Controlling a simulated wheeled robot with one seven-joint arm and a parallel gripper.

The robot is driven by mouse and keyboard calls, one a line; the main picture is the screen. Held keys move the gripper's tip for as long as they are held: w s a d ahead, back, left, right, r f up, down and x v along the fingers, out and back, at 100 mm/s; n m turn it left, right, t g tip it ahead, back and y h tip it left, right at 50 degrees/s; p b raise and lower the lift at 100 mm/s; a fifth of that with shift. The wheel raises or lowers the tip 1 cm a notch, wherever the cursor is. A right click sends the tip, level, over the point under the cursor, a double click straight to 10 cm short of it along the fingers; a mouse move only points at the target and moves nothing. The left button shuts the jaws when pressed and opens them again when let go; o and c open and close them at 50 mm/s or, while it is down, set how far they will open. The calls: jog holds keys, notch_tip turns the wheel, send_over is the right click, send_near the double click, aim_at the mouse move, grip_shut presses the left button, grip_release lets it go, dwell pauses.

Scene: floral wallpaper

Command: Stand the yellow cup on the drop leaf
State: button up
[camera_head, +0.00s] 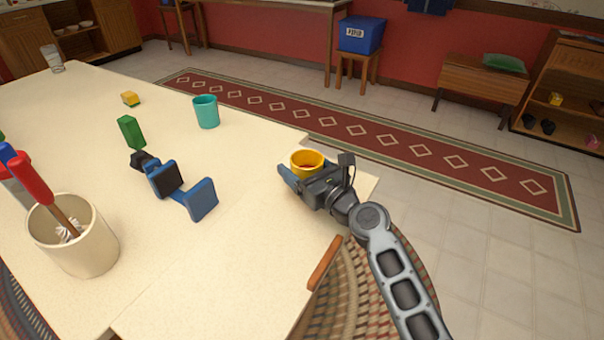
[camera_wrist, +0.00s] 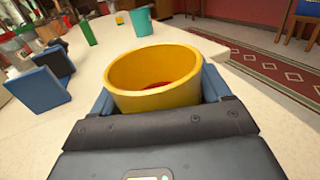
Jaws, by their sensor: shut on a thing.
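The yellow cup (camera_head: 307,159) is upright between the fingers of my gripper (camera_head: 303,176), which is shut on it. It fills the middle of the wrist view (camera_wrist: 152,96), with blue fingers on both sides and something dark red inside. The drop leaf (camera_head: 262,232) is the cream right-hand section of the table, beyond a thin seam. The cup is over the leaf's far part. My gripper hides its base, so I cannot tell whether it touches the surface.
A teal cup (camera_head: 206,112), a green block (camera_head: 131,132), a blue-and-black object (camera_head: 182,188) and a beige utensil crock (camera_head: 75,240) stand left on the table. A wooden piece (camera_head: 325,262) sits at the leaf's near edge. The leaf's middle is clear.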

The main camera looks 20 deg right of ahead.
jog(key=shift+f, duration=0.2)
jog(key=shift+f+b, duration=0.35)
jog(key=shift+f, duration=0.15)
jog(key=o, duration=1.1)
jog(key=shift+r+p, duration=0.45)
jog(key=shift+r, duration=0.1)
jog(key=v, duration=1.2)
jog(key=shift+f, duration=0.1)
